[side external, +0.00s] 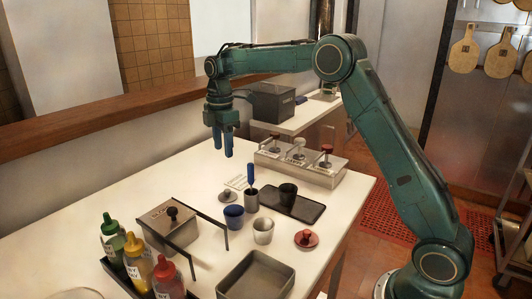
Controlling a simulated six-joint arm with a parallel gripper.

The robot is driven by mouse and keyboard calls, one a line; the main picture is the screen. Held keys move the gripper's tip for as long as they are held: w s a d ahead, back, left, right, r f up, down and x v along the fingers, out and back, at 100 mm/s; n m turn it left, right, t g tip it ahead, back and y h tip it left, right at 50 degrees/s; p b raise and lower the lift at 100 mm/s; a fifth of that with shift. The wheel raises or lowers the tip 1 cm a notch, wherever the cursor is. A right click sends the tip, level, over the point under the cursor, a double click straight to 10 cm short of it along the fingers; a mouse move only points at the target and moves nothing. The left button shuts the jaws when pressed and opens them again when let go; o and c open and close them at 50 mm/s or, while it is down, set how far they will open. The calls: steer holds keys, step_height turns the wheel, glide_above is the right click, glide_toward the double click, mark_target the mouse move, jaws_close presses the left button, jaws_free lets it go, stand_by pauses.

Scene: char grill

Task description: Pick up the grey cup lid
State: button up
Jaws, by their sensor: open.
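The grey cup lid (228,197) appears as a small round disc lying flat on the white table, just behind the blue cup (233,217). My gripper (223,149) has blue fingers pointing down and is open, with nothing between them. It hangs in the air above the table, and in the picture it is straight above the lid, clearly apart from it. A red lid (306,239) with a knob lies farther right on the table.
A grey cup (252,203) with a blue-handled tool stands close right of the lid. A pale cup (263,231), a black cup (287,193) on a dark tray (309,212), sauce bottles (137,258), a lidded metal box (167,224) and an empty bin (256,282) surround it.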

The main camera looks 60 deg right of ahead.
steer(key=shift+w+d+f, duration=0.1)
steer(key=shift+w+f, duration=0.1)
steer(key=shift+f, duration=0.05)
steer(key=shift+f, duration=0.1)
glide_above(227, 190)
steer(key=shift+f, duration=4.2)
steer(key=shift+f, duration=2.6)
jaws_close()
